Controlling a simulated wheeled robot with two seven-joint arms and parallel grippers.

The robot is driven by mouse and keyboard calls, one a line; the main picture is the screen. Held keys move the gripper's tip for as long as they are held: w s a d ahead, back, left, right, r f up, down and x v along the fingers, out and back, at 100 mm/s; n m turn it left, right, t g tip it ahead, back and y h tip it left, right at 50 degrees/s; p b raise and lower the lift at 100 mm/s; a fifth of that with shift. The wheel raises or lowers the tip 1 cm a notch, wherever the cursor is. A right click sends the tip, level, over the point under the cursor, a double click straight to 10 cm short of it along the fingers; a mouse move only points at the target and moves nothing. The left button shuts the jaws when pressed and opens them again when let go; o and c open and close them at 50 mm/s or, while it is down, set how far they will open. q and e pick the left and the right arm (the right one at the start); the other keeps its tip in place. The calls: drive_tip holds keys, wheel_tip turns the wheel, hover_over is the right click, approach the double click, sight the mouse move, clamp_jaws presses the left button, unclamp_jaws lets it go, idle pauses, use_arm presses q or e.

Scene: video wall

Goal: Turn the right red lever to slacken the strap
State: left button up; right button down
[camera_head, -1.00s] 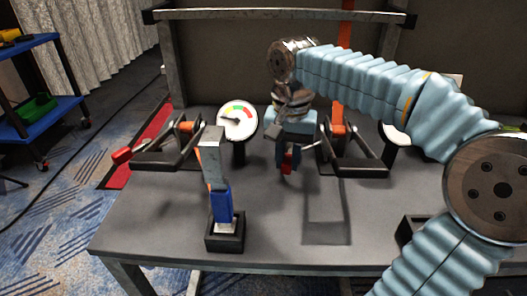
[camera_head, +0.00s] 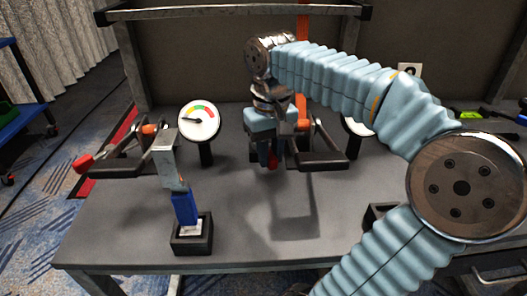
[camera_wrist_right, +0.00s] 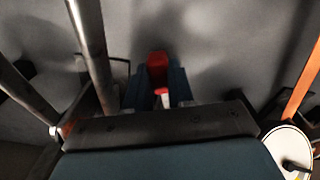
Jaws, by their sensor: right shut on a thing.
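The right tensioner (camera_head: 322,161) is a black frame on the grey table, with an orange strap (camera_head: 302,100) running up behind it. Its red lever (camera_head: 272,160) points left, and its tip shows below my right gripper (camera_head: 269,152). In the right wrist view the red lever (camera_wrist_right: 157,68) sits between the two blue fingers of my right gripper (camera_wrist_right: 155,84), which are shut on it. My gripper and wrist hide part of the tensioner's left side. My left gripper is not in view.
A left tensioner (camera_head: 120,166) with its own red lever (camera_head: 84,163) stands at the left. A gauge (camera_head: 199,122) stands behind it; another is partly behind my right arm. A blue-and-grey tool (camera_head: 184,207) stands in a black block. The front middle of the table (camera_head: 250,225) is clear.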

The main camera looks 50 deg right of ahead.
drive_tip(key=shift+f, duration=0.15)
drive_tip(key=c, duration=1)
unclamp_jaws()
drive_tip(key=shift+o, duration=0.2)
